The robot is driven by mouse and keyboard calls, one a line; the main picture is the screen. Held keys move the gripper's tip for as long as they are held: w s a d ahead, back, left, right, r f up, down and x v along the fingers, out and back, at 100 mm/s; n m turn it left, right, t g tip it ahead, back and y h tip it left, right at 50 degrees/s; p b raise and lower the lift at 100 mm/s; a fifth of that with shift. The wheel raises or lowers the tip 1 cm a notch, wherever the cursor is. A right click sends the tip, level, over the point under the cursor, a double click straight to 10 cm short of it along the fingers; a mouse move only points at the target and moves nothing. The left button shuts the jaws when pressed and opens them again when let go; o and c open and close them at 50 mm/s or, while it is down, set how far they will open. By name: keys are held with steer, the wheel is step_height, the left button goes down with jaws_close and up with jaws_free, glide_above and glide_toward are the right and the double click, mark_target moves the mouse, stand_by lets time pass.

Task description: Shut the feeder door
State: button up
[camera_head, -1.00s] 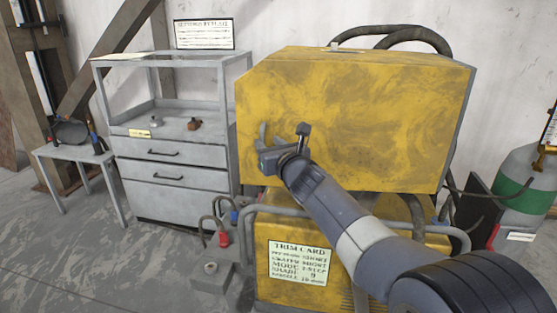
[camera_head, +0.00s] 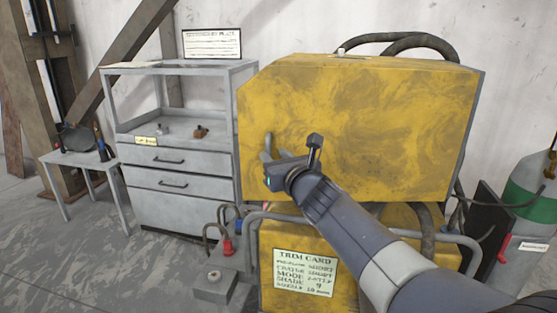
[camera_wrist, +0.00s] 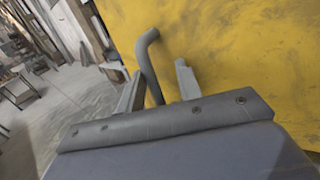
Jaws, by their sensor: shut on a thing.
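The feeder door appears as a large scuffed yellow panel (camera_head: 370,115) on the front of the machine in the head view. It fills the right and top of the wrist view (camera_wrist: 240,60). A grey bent handle (camera_wrist: 148,55) stands out from it near its left side and also shows in the head view (camera_head: 267,145). My gripper (camera_wrist: 157,80) is shut on the handle, with one finger on each side of it. My forearm crosses the lower right of the door in the head view. I cannot tell whether a gap remains behind the door.
A grey rail (camera_head: 345,223) and a trim card (camera_head: 305,273) are below the door. A grey drawer cabinet (camera_head: 180,210) and a small table (camera_head: 80,158) stand to the left. A gas cylinder (camera_head: 530,195) stands at right. Open floor lies front left.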

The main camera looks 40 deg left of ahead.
steer(key=s+d+b, duration=0.5)
steer(key=s+b, duration=0.2)
steer(key=s, duration=0.2)
steer(key=shift+d, duration=0.4)
stand_by(0.5)
